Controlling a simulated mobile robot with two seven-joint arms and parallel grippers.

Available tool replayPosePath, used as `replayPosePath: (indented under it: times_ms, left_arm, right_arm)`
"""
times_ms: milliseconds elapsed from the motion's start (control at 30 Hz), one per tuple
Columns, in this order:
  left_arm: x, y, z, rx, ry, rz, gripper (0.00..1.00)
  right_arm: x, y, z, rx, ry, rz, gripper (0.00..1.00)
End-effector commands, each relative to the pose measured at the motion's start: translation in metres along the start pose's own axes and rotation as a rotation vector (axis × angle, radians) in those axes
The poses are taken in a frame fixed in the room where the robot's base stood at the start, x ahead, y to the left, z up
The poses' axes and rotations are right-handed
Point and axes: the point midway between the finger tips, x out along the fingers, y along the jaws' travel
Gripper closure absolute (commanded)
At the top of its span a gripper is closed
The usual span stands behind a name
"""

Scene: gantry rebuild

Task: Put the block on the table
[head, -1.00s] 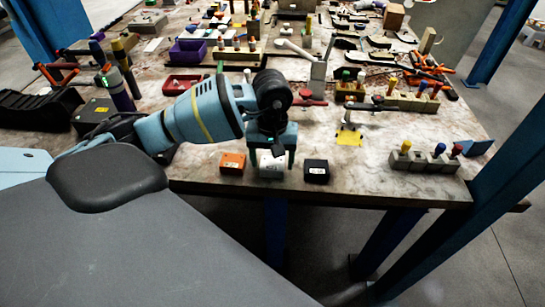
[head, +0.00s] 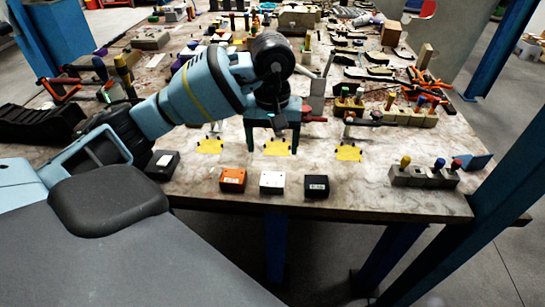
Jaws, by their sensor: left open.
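I cannot tell which one the task means. My left gripper (head: 272,148) is open and points down, behind the white block and apart from it. Nothing shows between its fingers. A yellow square (head: 277,149) lies behind and between the fingers. My right gripper is not in view.
Two more yellow squares lie left (head: 209,147) and right (head: 348,154). A larger black box (head: 162,164) stands left of the orange block. A grey holder with coloured knobs (head: 423,177) is at the right.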

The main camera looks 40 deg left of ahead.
Motion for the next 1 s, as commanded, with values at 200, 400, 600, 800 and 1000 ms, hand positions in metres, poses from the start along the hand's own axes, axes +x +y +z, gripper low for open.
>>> replayPosePath:
  times_ms: [200,400,600,800,1000]
  left_arm:
    - [-0.017,0.000,0.000,0.001,0.000,0.000,0.24]
    - [-0.019,0.000,0.000,0.001,-0.001,0.000,0.24]
    - [-0.018,0.001,0.001,0.001,-0.004,0.002,0.24]
    - [0.018,0.033,0.037,-0.032,-0.161,0.122,0.24]
    - [0.062,0.097,0.131,-0.234,-0.613,0.376,0.24]
  right_arm:
    - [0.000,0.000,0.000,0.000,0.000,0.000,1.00]
    - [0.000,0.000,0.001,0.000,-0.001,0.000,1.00]
    - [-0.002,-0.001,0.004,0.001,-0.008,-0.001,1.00]
    - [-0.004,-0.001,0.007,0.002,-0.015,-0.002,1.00]
    - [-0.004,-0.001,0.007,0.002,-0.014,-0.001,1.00]
